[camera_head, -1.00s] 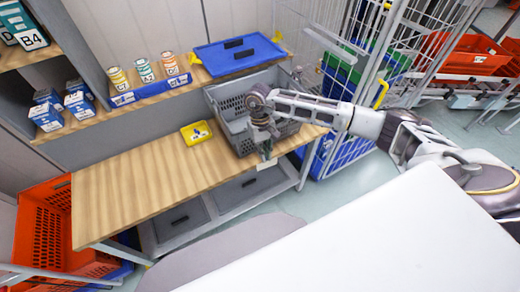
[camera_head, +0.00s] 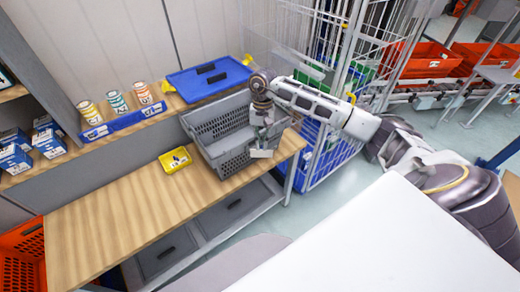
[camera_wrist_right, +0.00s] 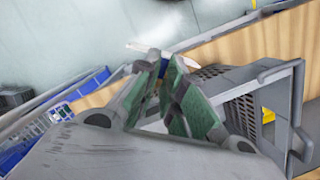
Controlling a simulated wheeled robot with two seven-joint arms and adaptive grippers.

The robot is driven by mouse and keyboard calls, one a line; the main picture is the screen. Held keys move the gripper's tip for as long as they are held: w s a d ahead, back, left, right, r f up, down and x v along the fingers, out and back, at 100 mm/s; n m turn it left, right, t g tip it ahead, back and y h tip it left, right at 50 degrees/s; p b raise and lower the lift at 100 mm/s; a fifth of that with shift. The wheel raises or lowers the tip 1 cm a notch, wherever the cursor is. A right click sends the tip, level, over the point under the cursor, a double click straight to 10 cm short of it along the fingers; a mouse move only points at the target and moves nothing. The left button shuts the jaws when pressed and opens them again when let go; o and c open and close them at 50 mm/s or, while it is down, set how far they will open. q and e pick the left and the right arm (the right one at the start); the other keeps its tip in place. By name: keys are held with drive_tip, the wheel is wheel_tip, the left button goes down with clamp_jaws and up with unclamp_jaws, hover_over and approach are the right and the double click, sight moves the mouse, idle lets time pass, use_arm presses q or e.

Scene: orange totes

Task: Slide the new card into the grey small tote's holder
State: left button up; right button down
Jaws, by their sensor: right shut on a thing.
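The grey small tote (camera_head: 232,158) stands at the right end of the wooden bench, with slotted walls and an open top. Part of it also shows on the right of the wrist view (camera_wrist_right: 285,95). My right gripper (camera_head: 262,142) hangs at the tote's front right side, pointing down. It is shut on a white card (camera_head: 261,153), whose pale edge shows beyond the green fingertips in the wrist view (camera_wrist_right: 143,48). I cannot make out the tote's card holder or tell whether the card touches the tote. My left gripper is not in view.
A small yellow tray (camera_head: 175,160) lies left of the tote. A blue lid (camera_head: 208,80) and several labelled cans (camera_head: 117,103) stand on the shelf behind. A wire roll cage (camera_head: 325,150) stands close right of the bench. The bench's left part is clear.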

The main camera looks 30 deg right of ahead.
drive_tip(key=w+r+m+t, duration=0.1)
drive_tip(key=r+m+t, duration=0.1)
drive_tip(key=m, duration=1.2)
drive_tip(key=w+d+r+m+t+h, duration=0.1)
drive_tip(key=w+r+m, duration=0.1)
drive_tip(key=m, duration=1.2)
drive_tip(key=shift+w+r+t, duration=0.2)
drive_tip(key=shift+r+t, duration=0.2)
drive_tip(key=shift+r, duration=0.4)
drive_tip(key=shift+f, duration=0.2)
drive_tip(key=shift+f+b, duration=0.7)
drive_tip(key=shift+f, duration=0.6)
